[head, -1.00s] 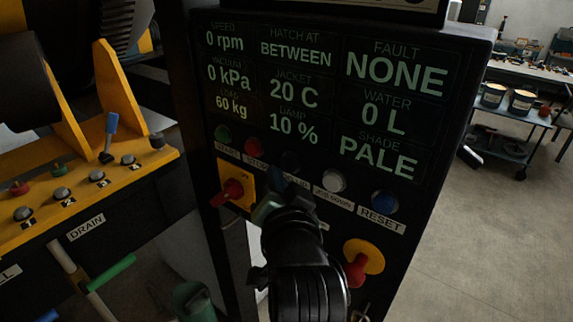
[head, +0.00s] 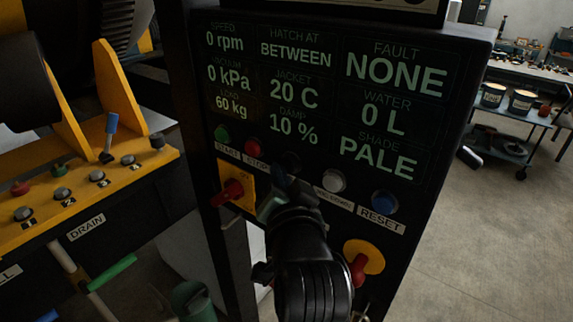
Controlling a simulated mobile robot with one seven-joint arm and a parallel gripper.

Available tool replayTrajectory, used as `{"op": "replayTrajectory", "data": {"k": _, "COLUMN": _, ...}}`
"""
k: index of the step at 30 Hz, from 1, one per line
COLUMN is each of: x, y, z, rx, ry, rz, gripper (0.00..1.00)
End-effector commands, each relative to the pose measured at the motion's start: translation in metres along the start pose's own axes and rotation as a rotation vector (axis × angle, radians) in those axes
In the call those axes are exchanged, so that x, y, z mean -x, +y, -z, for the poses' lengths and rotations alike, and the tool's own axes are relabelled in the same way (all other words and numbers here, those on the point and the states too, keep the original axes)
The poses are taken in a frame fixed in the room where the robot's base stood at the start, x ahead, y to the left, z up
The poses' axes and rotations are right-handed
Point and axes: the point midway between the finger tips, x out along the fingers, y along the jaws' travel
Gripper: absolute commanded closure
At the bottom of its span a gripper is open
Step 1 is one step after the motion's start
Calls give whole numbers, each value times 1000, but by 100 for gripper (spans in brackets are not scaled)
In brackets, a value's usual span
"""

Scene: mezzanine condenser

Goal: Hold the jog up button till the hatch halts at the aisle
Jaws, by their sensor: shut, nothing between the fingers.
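The control panel (head: 335,130) faces me, and its display reads HATCH AT BETWEEN (head: 295,56). A dark button (head: 290,162) sits in the button row between the red stop button (head: 253,147) and the white button (head: 333,180), whose label appears to read jog down. The dark button's own label is hidden behind my gripper, so I cannot read it as jog up. My gripper (head: 281,176) is shut and empty, its tip just below and left of the dark button. I cannot tell whether it touches the button or the panel. The hatch is not identifiable.
A green start button (head: 221,133) and blue reset button (head: 384,201) flank the row. Red-handled switches on yellow plates (head: 237,188) (head: 363,257) stick out below. A yellow machine console (head: 90,175) stands left; open floor and a cart (head: 505,145) lie right.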

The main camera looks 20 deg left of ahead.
Motion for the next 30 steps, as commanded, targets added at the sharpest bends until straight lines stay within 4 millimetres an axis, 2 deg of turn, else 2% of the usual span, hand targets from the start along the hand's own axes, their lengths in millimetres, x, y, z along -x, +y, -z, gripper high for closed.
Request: {"op": "replayTrajectory", "data": {"k": 30, "x": -6, "y": 5, "z": 5, "rx": 1, "ry": 1, "rz": -1, "gripper": 100}}
